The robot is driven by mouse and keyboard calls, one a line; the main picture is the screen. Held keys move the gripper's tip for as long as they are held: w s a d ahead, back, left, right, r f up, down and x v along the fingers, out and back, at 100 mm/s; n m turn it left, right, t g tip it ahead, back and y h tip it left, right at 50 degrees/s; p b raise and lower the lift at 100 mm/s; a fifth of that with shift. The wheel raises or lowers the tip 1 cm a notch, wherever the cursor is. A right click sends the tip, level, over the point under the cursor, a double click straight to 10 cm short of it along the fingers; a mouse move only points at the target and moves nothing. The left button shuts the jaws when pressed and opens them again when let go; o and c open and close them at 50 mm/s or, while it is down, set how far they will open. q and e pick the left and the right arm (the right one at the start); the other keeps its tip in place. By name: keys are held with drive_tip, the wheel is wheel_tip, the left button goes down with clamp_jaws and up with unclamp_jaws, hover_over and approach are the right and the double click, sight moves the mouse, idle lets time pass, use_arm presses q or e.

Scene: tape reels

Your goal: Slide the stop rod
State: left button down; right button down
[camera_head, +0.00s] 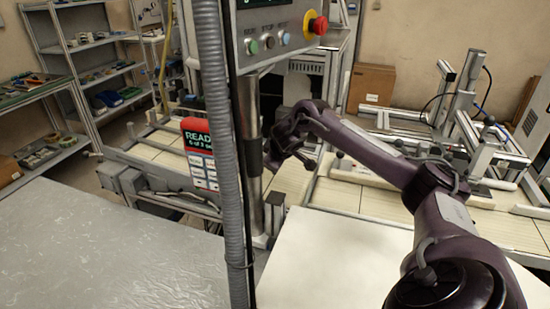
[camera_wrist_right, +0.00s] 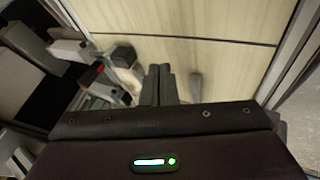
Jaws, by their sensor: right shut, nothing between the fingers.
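My right arm reaches in from the right in the head view. Its gripper (camera_head: 308,163) is partly hidden and sits over the conveyor beside the upright post. In the right wrist view the two dark fingers (camera_wrist_right: 158,84) are together with nothing between them. A short grey rod-like piece (camera_wrist_right: 196,87) shows just right of the fingers, apart from them in the picture. I cannot tell whether it is the stop rod. A metal bracket with a black knob (camera_wrist_right: 124,57) and a small red part is left of the fingers. My left gripper is not in view.
A grey post with a ribbed hose (camera_head: 235,210) and a control panel (camera_head: 277,38) with a red button stands in the middle. A pale conveyor bed (camera_head: 335,195) runs behind. A metal fixture (camera_head: 465,95) stands at right. The grey table (camera_head: 100,250) at left is clear.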

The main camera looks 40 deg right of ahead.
sight(271, 175)
drive_tip(key=x, duration=0.3)
drive_tip(key=shift+w+d+f, duration=0.15)
drive_tip(key=shift+w+f, duration=0.05)
drive_tip(key=shift+f, duration=0.05)
drive_tip(key=shift+w+d+r+p, duration=0.1)
drive_tip(key=shift+w+d+p, duration=0.15)
drive_tip(key=shift+d, duration=0.3)
drive_tip(key=shift+w+d+r+p, duration=0.15)
drive_tip(key=shift+w+d, duration=0.15)
drive_tip(key=shift+d, duration=0.25)
drive_tip(key=shift+w+d+f, duration=0.1)
drive_tip(key=shift+w+d, duration=0.15)
drive_tip(key=shift+d, duration=0.35)
drive_tip(key=w+d, duration=0.1)
drive_tip(key=d, duration=0.1)
drive_tip(key=w+d, duration=0.1)
drive_tip(key=shift+d+p, duration=0.3)
drive_tip(key=shift+d, duration=0.1)
drive_tip(key=shift+w+d, duration=0.1)
drive_tip(key=shift+d, duration=0.25)
